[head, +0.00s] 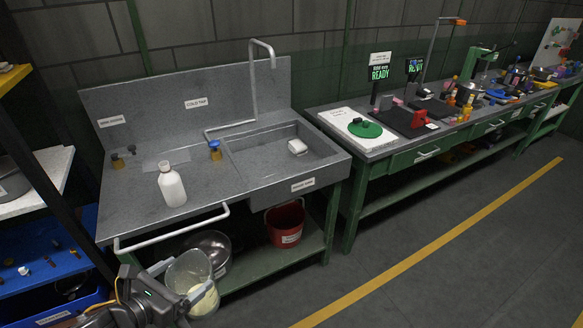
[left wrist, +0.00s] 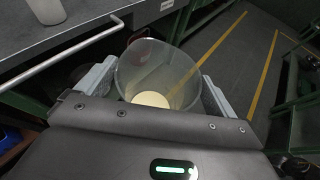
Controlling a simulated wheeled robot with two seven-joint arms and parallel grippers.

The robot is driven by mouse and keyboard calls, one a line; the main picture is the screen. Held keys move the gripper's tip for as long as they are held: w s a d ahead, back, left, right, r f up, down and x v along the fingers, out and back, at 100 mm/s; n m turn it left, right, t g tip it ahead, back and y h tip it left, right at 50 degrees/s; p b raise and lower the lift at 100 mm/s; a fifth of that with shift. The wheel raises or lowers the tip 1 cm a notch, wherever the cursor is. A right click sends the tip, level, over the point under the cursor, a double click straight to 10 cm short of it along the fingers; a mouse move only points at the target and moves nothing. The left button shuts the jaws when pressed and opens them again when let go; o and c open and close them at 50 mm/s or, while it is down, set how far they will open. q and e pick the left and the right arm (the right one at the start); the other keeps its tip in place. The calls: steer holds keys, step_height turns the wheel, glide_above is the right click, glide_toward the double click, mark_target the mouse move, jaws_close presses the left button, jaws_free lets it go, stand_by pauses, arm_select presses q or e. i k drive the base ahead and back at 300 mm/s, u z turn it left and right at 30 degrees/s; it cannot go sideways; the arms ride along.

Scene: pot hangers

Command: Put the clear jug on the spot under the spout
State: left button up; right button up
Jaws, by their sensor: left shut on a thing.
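The clear jug (head: 187,268) is at the lower left of the head view, in front of the sink bench and below its top. A pale yellow layer shows at its bottom. My left gripper (head: 178,284) is shut on the jug, one finger on each side; the jug (left wrist: 150,65) fills the middle of the left wrist view, with the fingers beside it. The spout (head: 254,75) is a tall grey pipe bending over at the top, above the sink basin (head: 262,160). No marked spot shows clearly beneath it. My right gripper is out of view.
A rail (head: 175,232) runs along the bench's front edge, between jug and counter. A metal bowl (head: 210,245) and red bucket (head: 286,222) sit below.

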mark_target(279, 163)
steer(key=z, duration=0.45)
steer(key=k, duration=0.55)
steer(key=z, duration=1.2)
steer(key=i, duration=2.1)
steer(key=u, duration=1.05)
steer(key=i, duration=0.75)
steer(key=u, duration=0.8)
